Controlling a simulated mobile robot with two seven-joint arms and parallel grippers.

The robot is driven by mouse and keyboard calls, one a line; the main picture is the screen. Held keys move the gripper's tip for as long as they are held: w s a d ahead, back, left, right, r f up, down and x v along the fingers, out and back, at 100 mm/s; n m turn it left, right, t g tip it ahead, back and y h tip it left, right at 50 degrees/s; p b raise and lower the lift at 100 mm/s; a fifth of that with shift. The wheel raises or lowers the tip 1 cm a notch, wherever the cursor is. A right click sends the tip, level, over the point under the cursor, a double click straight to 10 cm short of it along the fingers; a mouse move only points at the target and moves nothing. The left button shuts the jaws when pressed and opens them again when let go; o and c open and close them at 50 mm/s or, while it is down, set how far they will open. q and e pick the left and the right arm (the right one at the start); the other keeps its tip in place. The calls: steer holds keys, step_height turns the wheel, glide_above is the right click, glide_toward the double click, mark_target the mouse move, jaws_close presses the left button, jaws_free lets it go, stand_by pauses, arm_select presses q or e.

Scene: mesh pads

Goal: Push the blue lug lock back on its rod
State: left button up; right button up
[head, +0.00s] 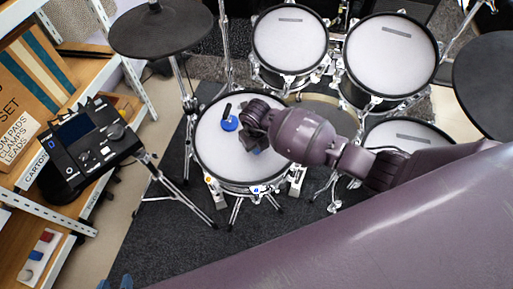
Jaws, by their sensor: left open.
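The round white mesh pad (213,150) sits on its stand in the middle of the view. A small blue piece (259,189) shows at its front rim and looks like the lug lock; how far along its rod it sits is too small to tell. My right gripper (250,144) is over the pad, behind that rim and apart from the blue piece. Its jaws are too dark and foreshortened to read. My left gripper (115,284) shows only as two bluish fingertips, spread apart, at the bottom edge, far from the pad.
A blue disc with a black stick-like part (230,123) lies on the pad, close left of my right gripper. More mesh pads (290,45) stand behind. A dark cymbal (160,30) and a drum module (88,140) stand left. Shelves line the left side.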

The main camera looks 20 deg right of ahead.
step_height(320, 180, up, 2)
steer(key=shift+w+p, duration=0.1)
steer(key=shift+p, duration=0.5)
steer(key=shift+r+p, duration=1.25)
steer(key=shift+r, duration=0.8)
arm_select(q)
step_height(320, 180, up, 6)
steer(key=w+t, duration=0.1)
steer(key=w, duration=0.1)
arm_select(e)
steer(key=shift+f, duration=0.1)
arm_select(q)
steer(key=shift+w+f, duration=0.1)
